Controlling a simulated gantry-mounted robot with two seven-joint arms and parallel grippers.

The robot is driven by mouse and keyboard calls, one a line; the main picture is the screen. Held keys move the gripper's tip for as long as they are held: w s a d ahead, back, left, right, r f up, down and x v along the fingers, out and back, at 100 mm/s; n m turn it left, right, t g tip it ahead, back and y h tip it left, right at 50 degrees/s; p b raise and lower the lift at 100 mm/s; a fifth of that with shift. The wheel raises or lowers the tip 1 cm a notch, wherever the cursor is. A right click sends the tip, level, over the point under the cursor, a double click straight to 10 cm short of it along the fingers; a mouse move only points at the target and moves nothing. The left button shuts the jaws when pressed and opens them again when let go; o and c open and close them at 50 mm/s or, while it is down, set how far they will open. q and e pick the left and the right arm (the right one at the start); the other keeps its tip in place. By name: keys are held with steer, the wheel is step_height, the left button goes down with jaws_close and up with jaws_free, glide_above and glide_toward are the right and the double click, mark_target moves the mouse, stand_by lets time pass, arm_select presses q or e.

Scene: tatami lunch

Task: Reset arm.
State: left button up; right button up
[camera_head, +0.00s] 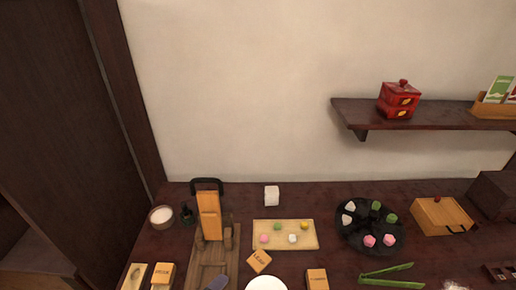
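Neither of my grippers nor my arms shows in the head view. The task names no object. The dark wooden table (345,274) fills the lower part of the view, with several things standing on it.
A wooden stand with an upright orange board (209,216) and black handle stands left of centre. A tray of coloured sweets (258,242), black round plate (385,250), green tongs (393,282) and wooden box (440,217) lie rightward. A wall shelf (365,121) holds a red box (397,101).

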arm_select(q)
steer(key=s+a+f+n+g+y+p, duration=0.1)
steer(key=s+a+n+g+y+p, duration=0.15)
steer(key=s+a+n, duration=0.55)
steer(key=s+a+n+g+y+p, duration=0.2)
steer(key=s+a+n+g+p, duration=0.15)
steer(key=s+n, duration=0.8)
step_height(320, 180, up, 37)
steer(key=w+n+p, duration=0.1)
steer(key=n+p, duration=0.1)
steer(key=p, duration=3.5)
arm_select(e)
step_height(320, 180, up, 44)
arm_select(q)
step_height(320, 180, down, 57)
steer(key=b, duration=5.7)
steer(key=shift+d+f+g, duration=0.15)
steer(key=shift+d+g, duration=0.05)
steer(key=shift+g, duration=0.2)
arm_select(e)
step_height(320, 180, down, 57)
steer(key=shift+f, duration=0.15)
arm_select(q)
steer(key=shift+w+m+h, duration=0.1)
steer(key=shift+m+h, duration=0.15)
